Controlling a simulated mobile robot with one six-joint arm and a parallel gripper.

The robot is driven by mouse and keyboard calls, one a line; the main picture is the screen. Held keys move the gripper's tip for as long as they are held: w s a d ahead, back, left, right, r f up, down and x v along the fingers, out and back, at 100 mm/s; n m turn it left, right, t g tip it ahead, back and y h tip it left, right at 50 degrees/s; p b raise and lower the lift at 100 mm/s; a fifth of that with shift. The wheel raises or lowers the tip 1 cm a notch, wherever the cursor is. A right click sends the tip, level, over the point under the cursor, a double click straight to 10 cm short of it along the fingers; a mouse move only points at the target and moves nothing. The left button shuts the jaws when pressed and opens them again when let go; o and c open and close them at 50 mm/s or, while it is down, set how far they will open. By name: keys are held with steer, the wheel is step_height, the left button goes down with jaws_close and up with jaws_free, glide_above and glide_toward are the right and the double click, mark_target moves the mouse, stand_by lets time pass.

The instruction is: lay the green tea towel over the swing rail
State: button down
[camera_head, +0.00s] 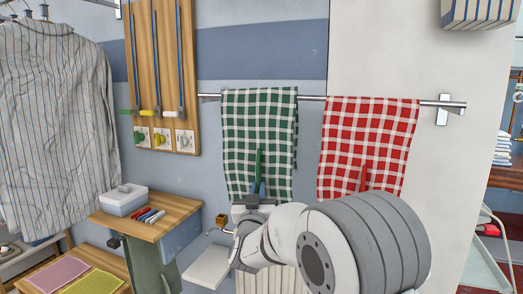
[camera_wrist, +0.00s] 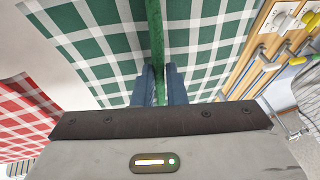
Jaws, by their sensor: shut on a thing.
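The green tea towel (camera_head: 245,130), green and white checked, hangs over a chrome wall rail (camera_head: 310,98). A darker green upright strip, apparently a tab, stands out from the towel's front. My gripper (camera_head: 257,188) is in front of the towel's lower part. In the wrist view its two blue fingers (camera_wrist: 160,88) are shut on the green strip, with the towel (camera_wrist: 210,40) filling the background. I cannot tell whether the wall rail is the swing rail; a small bent chrome bar (camera_head: 219,232) shows below, beside a brass block (camera_head: 221,219).
A red checked towel (camera_head: 372,130) with a red strip hangs on the same rail, right of the green one. A wooden shelf (camera_head: 175,212) with a pale box (camera_head: 123,203) and pens is at left. A striped shirt (camera_head: 50,130) hangs far left. A wooden board (camera_head: 143,70) holds rods with coloured ends.

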step_height(320, 180, up, 22)
steer(key=p, duration=1.1)
steer(key=shift+f, duration=0.1)
step_height(320, 180, up, 14)
steer(key=p, duration=0.9)
glide_above(260, 106)
steer(key=s, duration=0.4)
steer(key=shift+a+f, duration=0.2)
steer(key=shift+a, duration=0.1)
steer(key=s+a, duration=0.2)
steer(key=s, duration=0.5)
steer(key=shift+s+a+b, duration=0.3)
steer(key=shift+b, duration=0.1)
